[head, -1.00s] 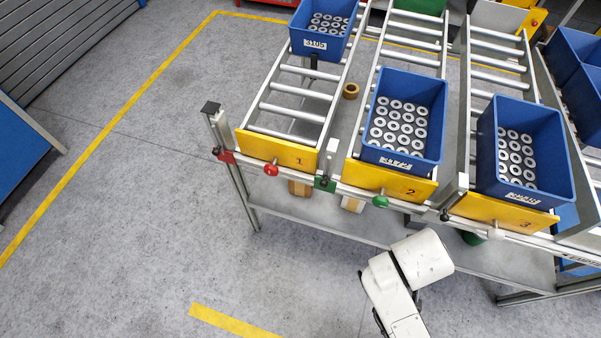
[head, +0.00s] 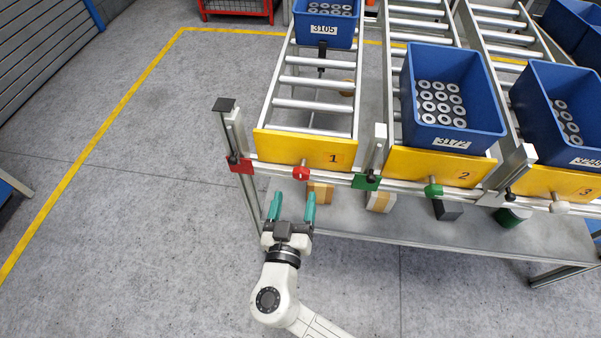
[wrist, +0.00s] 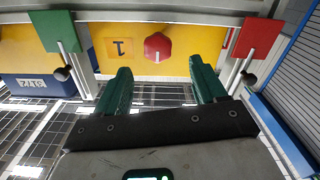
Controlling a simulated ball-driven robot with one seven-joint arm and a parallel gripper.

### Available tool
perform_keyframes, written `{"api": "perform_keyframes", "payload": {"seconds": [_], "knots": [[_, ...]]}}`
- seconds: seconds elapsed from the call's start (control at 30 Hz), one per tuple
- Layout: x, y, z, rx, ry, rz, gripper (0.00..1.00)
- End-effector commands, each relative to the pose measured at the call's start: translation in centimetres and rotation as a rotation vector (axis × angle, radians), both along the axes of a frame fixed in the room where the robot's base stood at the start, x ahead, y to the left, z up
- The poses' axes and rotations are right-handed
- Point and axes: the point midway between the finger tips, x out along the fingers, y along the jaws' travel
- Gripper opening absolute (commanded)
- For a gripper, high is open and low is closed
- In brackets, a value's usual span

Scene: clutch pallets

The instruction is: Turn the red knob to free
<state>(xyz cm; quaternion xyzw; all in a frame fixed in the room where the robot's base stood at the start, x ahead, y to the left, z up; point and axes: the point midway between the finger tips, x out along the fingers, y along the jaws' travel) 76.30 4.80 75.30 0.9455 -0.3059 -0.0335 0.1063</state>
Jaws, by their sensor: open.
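The red knob (head: 300,172) sits on the front rail below the yellow plate marked 1 (head: 305,148). In the wrist view the red knob (wrist: 158,46) is an octagon with a small white mark at its lower edge, in front of the yellow plate. My gripper (head: 291,203) has two green fingers, spread open and empty. It is below and a little left of the knob in the head view. In the wrist view the fingertips (wrist: 160,74) point toward the knob, one on each side of its line, apart from it.
A red square plate (head: 240,165) with a black-tipped lever is left of the knob; a green one (head: 366,182) is right. A green knob (head: 433,190) and a white knob (head: 558,207) are on the other lanes. Blocks stand on the shelf below (head: 400,240). Blue bins (head: 452,98) rest on rollers.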

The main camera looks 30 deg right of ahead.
Motion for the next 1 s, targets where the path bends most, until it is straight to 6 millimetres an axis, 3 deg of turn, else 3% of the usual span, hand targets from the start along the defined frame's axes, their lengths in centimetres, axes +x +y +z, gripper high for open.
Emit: {"api": "perform_keyframes", "payload": {"seconds": [0.2, 0.43, 0.87, 1.0], "knots": [[3.4, -2.6, 0.2, 0.000, 0.000, -0.005, 0.70], [5.8, -4.3, 0.1, 0.000, 0.002, -0.003, 0.70], [6.6, -4.9, 0.0, 0.000, 0.002, -0.002, 0.70], [6.6, -4.9, 0.0, 0.000, 0.002, -0.002, 0.58]]}}
